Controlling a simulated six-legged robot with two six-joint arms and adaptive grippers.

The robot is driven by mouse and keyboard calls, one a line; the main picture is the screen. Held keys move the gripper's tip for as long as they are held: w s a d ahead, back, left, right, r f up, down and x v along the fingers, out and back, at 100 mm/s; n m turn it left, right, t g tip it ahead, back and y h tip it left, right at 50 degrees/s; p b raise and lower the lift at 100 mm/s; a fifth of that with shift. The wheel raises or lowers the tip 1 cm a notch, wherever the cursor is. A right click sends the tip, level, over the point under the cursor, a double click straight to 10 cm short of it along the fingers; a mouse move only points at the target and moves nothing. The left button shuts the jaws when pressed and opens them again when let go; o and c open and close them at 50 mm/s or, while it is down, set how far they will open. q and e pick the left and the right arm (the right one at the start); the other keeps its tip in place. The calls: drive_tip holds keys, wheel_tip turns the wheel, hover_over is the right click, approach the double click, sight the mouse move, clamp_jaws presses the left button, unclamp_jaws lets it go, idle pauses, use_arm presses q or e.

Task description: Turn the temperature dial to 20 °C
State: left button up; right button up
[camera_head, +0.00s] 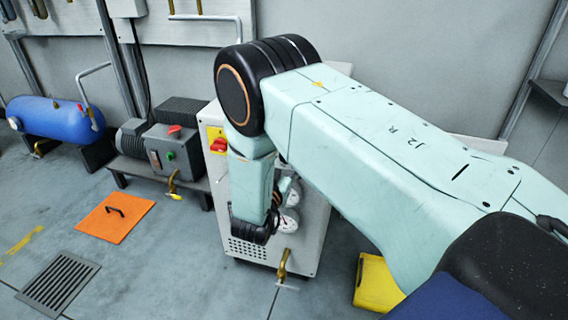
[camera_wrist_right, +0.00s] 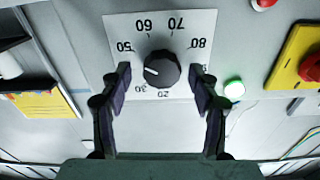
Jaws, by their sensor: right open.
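The temperature dial is a round black knob (camera_wrist_right: 162,69) on a white scale plate (camera_wrist_right: 160,20), seen upside down in the right wrist view. Numbers 20, 30, 50, 60, 70 and 80 are readable. The knob's white mark points left, slightly upward in the picture, toward the scale just below 50. The left finger covers part of the scale there. My right gripper (camera_wrist_right: 160,80) is open, with one finger on each side of the knob and a gap to both. In the head view my right arm hides the dial. My left gripper is not in view.
The grey cabinet (camera_head: 311,235) carries a red switch on yellow (camera_head: 217,140), gauges (camera_head: 287,222) and a brass tap (camera_head: 282,265). A green button (camera_wrist_right: 234,90) sits near the right finger. A yellow case (camera_head: 376,286) stands on the floor at right.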

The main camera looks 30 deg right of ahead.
drive_tip(key=shift+w+d, duration=0.2)
drive_tip(key=shift+w, duration=0.05)
drive_tip(key=c, duration=1.2)
drive_tip(key=shift+o, duration=0.2)
